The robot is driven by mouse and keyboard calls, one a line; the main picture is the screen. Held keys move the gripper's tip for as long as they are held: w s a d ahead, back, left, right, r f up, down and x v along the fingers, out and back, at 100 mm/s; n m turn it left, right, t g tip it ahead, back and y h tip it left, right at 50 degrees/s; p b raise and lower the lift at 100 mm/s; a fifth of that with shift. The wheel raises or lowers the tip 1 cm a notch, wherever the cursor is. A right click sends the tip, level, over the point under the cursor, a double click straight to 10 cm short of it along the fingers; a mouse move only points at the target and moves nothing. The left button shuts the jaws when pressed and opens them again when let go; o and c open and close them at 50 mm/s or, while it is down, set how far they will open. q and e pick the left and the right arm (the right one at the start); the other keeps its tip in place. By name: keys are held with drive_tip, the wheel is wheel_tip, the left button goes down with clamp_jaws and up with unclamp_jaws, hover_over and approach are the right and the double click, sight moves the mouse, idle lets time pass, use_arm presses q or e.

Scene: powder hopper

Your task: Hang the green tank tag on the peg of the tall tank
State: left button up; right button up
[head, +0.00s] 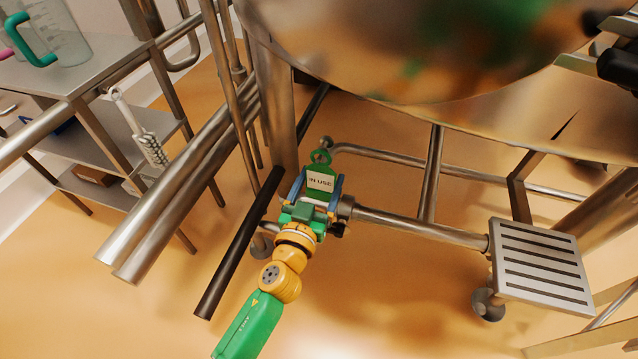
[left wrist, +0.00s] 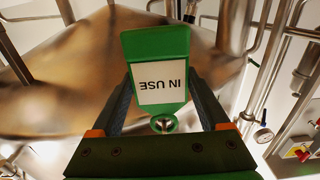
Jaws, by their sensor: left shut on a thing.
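The green tag (head: 320,181) has a white "IN USE" label and a ring at its top end. My left gripper (head: 316,190) is shut on it, with a finger at each side. In the head view the label reads upright, and the ring points away from the gripper. In the left wrist view the tag (left wrist: 158,60) looks upside down, with its ring low in the picture. A large steel tank (head: 400,60) fills the top of the head view, apart from the tag. I cannot make out the peg or tell whether this tank is the tall one. My right gripper is not in view.
Steel pipes and frame legs (head: 190,185) stand left of my left arm. A horizontal pipe (head: 420,230) runs behind the gripper to a slatted step (head: 540,265) at right. A steel shelf unit (head: 105,75) with jugs and a brush (head: 140,130) stands at upper left.

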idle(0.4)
use_arm(q)
drive_tip(key=o, duration=1.2)
drive_tip(key=v, duration=0.7)
drive_tip(key=s+a+f+g+y+p, duration=0.1)
drive_tip(key=s+a+f+g+p, duration=0.15)
drive_tip(key=f, duration=0.45)
drive_tip(key=s+a+f+g+y+p, duration=0.1)
drive_tip(key=s+a+f+g, duration=0.15)
drive_tip(key=f, duration=0.45)
drive_tip(key=s+a+f+g+y+p, duration=0.1)
drive_tip(key=s+a+f+g+p, duration=0.2)
drive_tip(key=f, duration=0.5)
drive_tip(key=s+a+f+g+y+p, duration=0.1)
drive_tip(key=s+a+f+g, duration=0.1)
drive_tip(key=s, duration=0.6)
drive_tip(key=s+a+f+g+p, duration=0.1)
drive_tip(key=s+a+f+g, duration=0.2)
drive_tip(key=s, duration=0.4)
drive_tip(key=s+a+f+n+g+y+p, duration=0.1)
drive_tip(key=s+a+f+g, duration=0.2)
drive_tip(key=s, duration=0.5)
drive_tip(key=shift+s+a+f+y, duration=0.3)
drive_tip(key=shift+s+a+f, duration=0.05)
drive_tip(key=shift+a+f, duration=0.35)
